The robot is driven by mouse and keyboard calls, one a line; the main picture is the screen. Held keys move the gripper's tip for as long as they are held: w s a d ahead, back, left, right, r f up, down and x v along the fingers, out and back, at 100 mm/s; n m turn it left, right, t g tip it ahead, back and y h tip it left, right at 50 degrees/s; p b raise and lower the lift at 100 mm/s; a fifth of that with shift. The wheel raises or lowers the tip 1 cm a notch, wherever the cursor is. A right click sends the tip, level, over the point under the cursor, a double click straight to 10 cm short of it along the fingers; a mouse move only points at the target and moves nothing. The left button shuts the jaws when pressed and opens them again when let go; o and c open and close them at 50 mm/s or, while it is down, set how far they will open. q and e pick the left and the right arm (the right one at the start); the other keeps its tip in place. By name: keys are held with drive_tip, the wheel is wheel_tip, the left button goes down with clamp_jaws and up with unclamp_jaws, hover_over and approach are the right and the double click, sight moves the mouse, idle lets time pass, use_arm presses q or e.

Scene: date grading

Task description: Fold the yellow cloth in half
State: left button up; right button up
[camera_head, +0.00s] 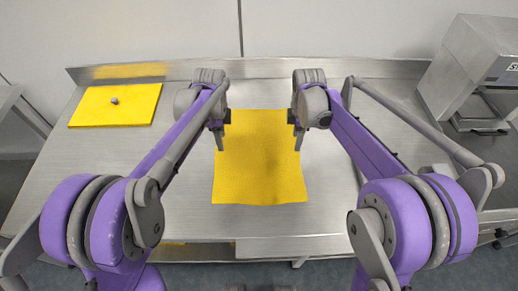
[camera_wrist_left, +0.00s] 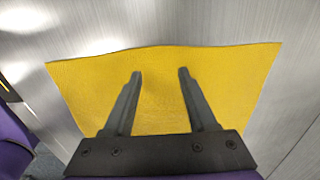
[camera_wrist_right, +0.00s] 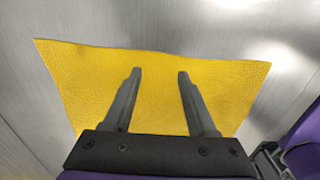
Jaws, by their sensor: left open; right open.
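The yellow cloth (camera_head: 258,172) lies spread flat on the metal table in the middle of the head view. My left gripper (camera_head: 219,141) is at the cloth's left side and my right gripper (camera_head: 298,139) at its right side, both towards the far part. In the left wrist view the cloth (camera_wrist_left: 228,95) spreads beneath my open, empty left fingers (camera_wrist_left: 160,74). In the right wrist view the cloth (camera_wrist_right: 85,80) lies beneath my open, empty right fingers (camera_wrist_right: 160,74). I cannot tell whether any fingertip touches it. The cloth's far corners are partly hidden by my arms in the head view.
A flat yellow board (camera_head: 90,108) with a small dark knob-like object (camera_head: 114,101) is at the table's far left. A grey machine (camera_head: 462,68) stands at the far right. A low metal lip (camera_head: 260,68) runs along the back. The metal table (camera_head: 330,215) is bare around the cloth.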

use_arm(q)
wheel_tip(320, 180, down, 2)
drive_tip(key=shift+f, duration=0.2)
use_arm(e)
wheel_tip(320, 180, down, 2)
drive_tip(key=shift+f, duration=0.2)
use_arm(q)
drive_tip(key=shift+f, duration=0.5)
use_arm(e)
drive_tip(key=shift+f, duration=0.55)
use_arm(q)
drive_tip(key=shift+f, duration=0.35)
use_arm(e)
drive_tip(key=shift+f, duration=0.3)
use_arm(q)
drive_tip(key=shift+s+r, duration=0.15)
drive_tip(key=shift+c, duration=1.1)
use_arm(e)
drive_tip(key=shift+s+r, duration=0.15)
drive_tip(key=shift+c, duration=1.1)
use_arm(q)
clamp_jaws()
use_arm(e)
clamp_jaws()
